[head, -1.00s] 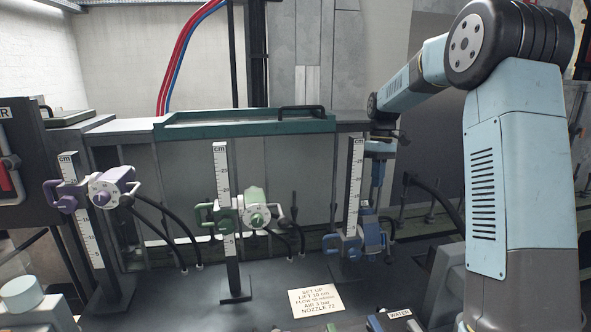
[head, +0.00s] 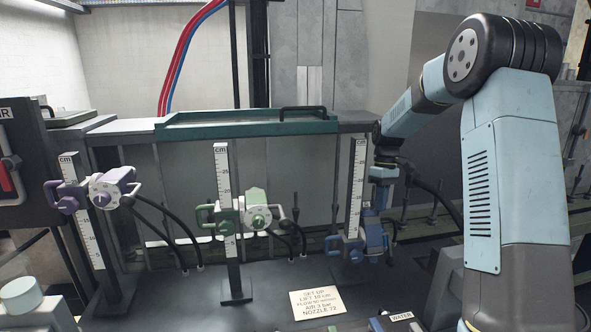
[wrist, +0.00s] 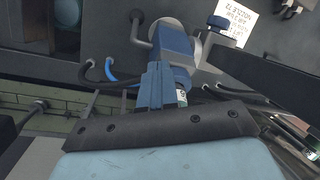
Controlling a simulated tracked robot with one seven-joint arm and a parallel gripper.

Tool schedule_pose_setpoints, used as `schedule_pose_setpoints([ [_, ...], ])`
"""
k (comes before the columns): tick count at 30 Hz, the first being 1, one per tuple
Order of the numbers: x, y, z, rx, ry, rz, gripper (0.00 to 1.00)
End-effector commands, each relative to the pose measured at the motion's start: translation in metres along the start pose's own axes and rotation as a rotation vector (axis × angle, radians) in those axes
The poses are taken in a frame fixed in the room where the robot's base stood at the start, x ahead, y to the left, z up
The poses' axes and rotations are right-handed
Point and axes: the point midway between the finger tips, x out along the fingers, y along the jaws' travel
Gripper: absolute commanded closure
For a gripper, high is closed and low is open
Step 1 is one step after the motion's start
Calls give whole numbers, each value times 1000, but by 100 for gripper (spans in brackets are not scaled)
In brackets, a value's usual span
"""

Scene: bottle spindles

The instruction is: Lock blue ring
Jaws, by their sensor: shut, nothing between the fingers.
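The blue spindle unit (head: 375,238) sits beside the right-hand cm post (head: 355,190), with a blue clamp (head: 350,246) on the post. In the wrist view its blue body (wrist: 174,42) lies just beyond my fingers, with a rounded blue part (wrist: 183,78) beside them. I cannot tell for sure which part is the blue ring. My gripper (head: 379,200) points down just above the unit and hides its top. In the wrist view my gripper (wrist: 157,72) is shut, its fingers together and empty. I cannot tell whether they touch the unit.
The green unit (head: 256,212) on the middle post and the purple unit (head: 108,190) on the left post stand to the left. A setup card (head: 316,302) lies on the bench. A green-edged tray (head: 240,126) is on the ledge behind.

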Motion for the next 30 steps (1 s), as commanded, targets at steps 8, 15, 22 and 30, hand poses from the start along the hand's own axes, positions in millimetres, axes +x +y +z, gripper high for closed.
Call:
schedule_pose_setpoints([
  [8,5,0,1,0,0,0,100],
  [15,5,0,1,-1,0,0,100],
  [22,6,-1,-1,-1,0,0,100],
  [30,7,-3,-4,-2,0,-1,100],
])
